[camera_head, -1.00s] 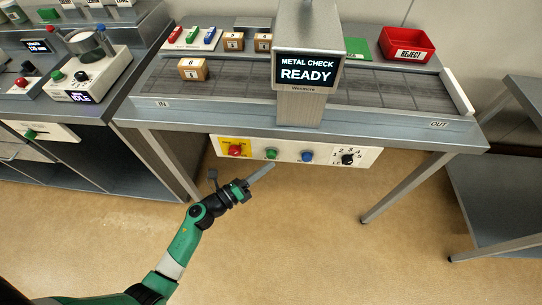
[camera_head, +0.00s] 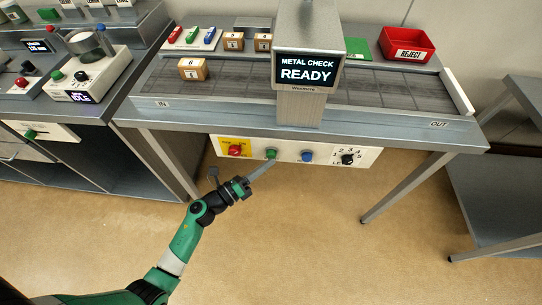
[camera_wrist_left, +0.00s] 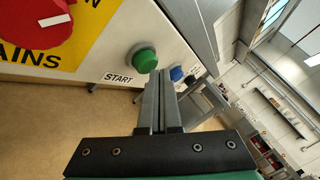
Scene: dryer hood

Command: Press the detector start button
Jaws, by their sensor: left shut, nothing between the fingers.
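The metal detector (camera_head: 308,70) stands over the belt, and its screen reads "METAL CHECK READY". The white control panel (camera_head: 326,157) hangs under the front edge of the bench. The green start button (camera_head: 271,154) is on this panel, between the red knob and the blue button. In the left wrist view the green button (camera_wrist_left: 145,61) sits above the label "START". My left gripper (camera_head: 272,163) is shut and empty, its fingertips just below the green button. In the left wrist view the fingertips (camera_wrist_left: 160,75) appear beside the button's lower right edge; I cannot tell whether they touch it. My right gripper is not visible.
The red mains knob (camera_head: 235,150) on yellow, the blue button (camera_head: 307,156) and the black dial (camera_head: 347,159) share the panel. Boxes (camera_head: 192,69) lie on the belt and beyond. A red reject bin (camera_head: 407,44) stands at back right. Floor below is clear.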

